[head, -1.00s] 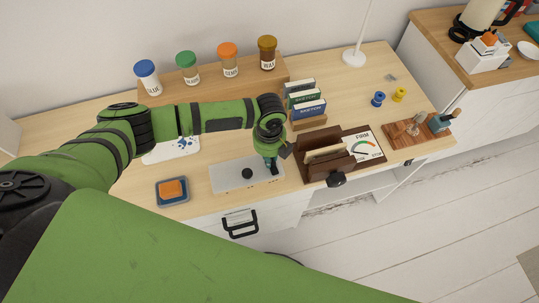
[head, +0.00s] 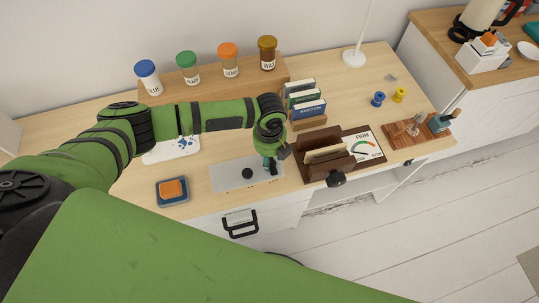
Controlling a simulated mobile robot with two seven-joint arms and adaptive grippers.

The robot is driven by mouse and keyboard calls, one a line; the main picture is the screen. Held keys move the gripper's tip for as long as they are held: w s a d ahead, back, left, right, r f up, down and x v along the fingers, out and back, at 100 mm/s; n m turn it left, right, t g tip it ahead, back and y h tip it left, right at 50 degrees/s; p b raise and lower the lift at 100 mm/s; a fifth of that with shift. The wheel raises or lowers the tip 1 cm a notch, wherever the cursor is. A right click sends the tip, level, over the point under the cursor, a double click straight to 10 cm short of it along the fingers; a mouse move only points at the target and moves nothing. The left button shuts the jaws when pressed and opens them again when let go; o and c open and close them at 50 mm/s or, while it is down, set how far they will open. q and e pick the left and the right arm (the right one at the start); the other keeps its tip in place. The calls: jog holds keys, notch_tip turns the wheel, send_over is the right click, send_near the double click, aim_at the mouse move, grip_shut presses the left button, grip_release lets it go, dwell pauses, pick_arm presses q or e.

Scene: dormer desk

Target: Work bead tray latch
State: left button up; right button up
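A flat pale grey plate (head: 228,180) with a round black knob (head: 247,173) lies near the front edge of the desk. I cannot tell for sure whether it is the bead tray's lid or latch. My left gripper (head: 270,167) points down over the plate's right end, to the right of the knob and apart from it. Its fingertips are small and dark here, so I cannot tell whether they touch the plate or are open. Beside it stands a brown wooden holder (head: 327,163) with a black knob (head: 336,179) at its front. My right gripper is not in view.
A gauge card marked FIRM (head: 362,147) is right of the holder. Boxes (head: 308,109) stand behind. A blue dish (head: 172,192) with an orange block lies left. Several jars (head: 228,60) stand on a wooden riser.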

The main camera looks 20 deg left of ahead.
aim_at(270, 159)
pick_arm(q)
jog(key=shift+r, duration=0.2)
notch_tip(270, 159, up, 12)
jog(key=shift+f, duration=0.15)
dwell(0.7)
